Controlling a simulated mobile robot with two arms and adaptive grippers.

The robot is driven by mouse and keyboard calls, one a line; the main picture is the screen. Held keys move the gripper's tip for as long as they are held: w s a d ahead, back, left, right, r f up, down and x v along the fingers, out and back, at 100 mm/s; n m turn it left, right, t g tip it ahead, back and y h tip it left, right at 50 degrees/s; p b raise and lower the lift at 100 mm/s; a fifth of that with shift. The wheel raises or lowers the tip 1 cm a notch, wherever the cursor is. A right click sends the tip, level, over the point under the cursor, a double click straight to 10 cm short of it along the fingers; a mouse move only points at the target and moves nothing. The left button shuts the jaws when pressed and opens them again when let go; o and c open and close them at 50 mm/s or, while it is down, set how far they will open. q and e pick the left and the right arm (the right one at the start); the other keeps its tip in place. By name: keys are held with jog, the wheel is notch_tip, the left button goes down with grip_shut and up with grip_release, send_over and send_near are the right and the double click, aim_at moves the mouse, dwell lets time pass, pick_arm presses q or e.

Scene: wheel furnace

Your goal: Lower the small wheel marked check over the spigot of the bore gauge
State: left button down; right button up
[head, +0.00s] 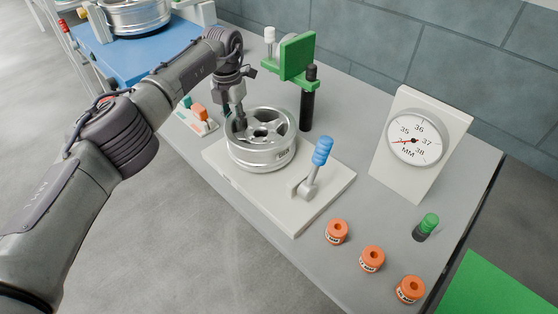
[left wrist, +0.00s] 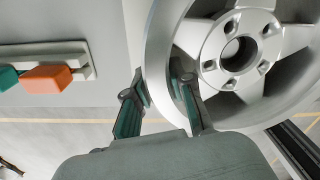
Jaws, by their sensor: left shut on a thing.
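The small silver spoked wheel (head: 262,158) has a dark label, too small to read, on its front side. It appears level above or on the pale base plate of the bore gauge (head: 318,207). A gap under it cannot be made out, and the spigot is hidden. My left gripper (head: 240,122) points down at the wheel's far left edge, shut on its rim. In the left wrist view the fingers (left wrist: 162,92) straddle the rim of the wheel (left wrist: 215,75), and its centre bore shows. A blue-handled lever (head: 321,152) stands on the plate, right of the wheel. My right gripper is not in view.
A dial (head: 417,139) stands at right. Three orange rings (head: 372,259) and a green-topped plug (head: 427,226) lie in front. A black post (head: 307,100) and green block (head: 297,57) stand close behind the wheel. A switch block (head: 197,118) is at left.

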pick_arm(q)
jog(key=shift+f+b, duration=0.3)
jog(key=shift+f, duration=0.1)
jog(key=c, duration=0.9)
grip_release()
jog(key=shift+s+f, duration=0.1)
